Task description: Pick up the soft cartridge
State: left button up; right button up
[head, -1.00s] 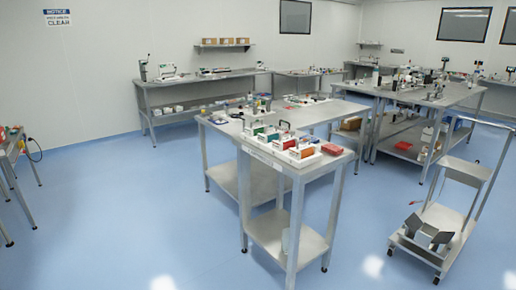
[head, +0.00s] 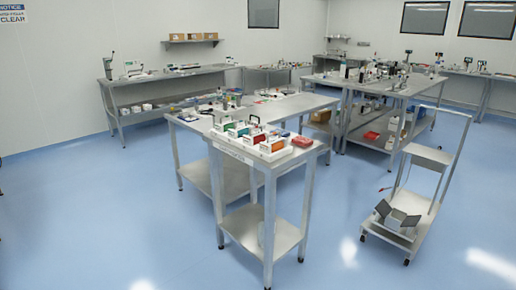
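A small steel cart-like table (head: 272,177) stands in the middle of the head view. On its top sits a white rack (head: 240,146) with several cartridge-like units in green, orange and other colours. An orange-red unit (head: 273,144) is at the rack's near right. I cannot tell from here which of these is the soft cartridge. A flat red item (head: 303,141) lies at the table's right corner. Neither of my grippers is in view.
A wheeled cart (head: 425,190) with an open box (head: 400,219) on its low deck stands at the right. Longer steel benches (head: 190,83) line the back. Blue floor (head: 100,215) is open in front and at the left.

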aim_at(269, 147)
jog(key=i+j+u, duration=0.3)
jog(key=i, duration=0.3)
jog(key=i+j+u, duration=0.3)
jog(key=i, duration=0.3)
jog(key=i+u, duration=0.3)
jog(key=i, duration=0.35)
jog(key=i+z, duration=0.35)
jog(key=i+j+z, duration=0.35)
jog(key=i, duration=0.15)
jog(key=l, duration=0.05)
